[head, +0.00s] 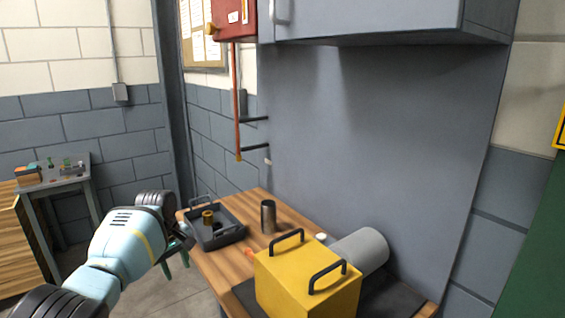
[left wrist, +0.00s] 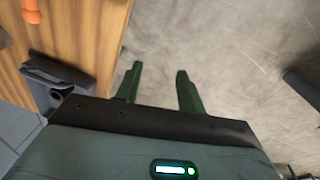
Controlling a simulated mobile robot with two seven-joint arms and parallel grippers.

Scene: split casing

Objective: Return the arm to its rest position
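My left arm comes in from the left in the head view. Its gripper (head: 176,263) is beside the left edge of the wooden workbench (head: 222,265), off the bench top and near the dark tray. In the left wrist view the gripper (left wrist: 159,70) has its two green fingers apart, with only bare floor between them. Nothing is held. My right arm and gripper are not in view.
On the bench stand a dark tray (head: 230,238) with a brass-coloured part (head: 208,217), a metal cylinder (head: 268,217), a yellow casing (head: 305,285) with black handles and a grey cylinder (head: 362,251). A wall cabinet (head: 370,18) hangs above. Floor (left wrist: 230,40) beside the bench is clear.

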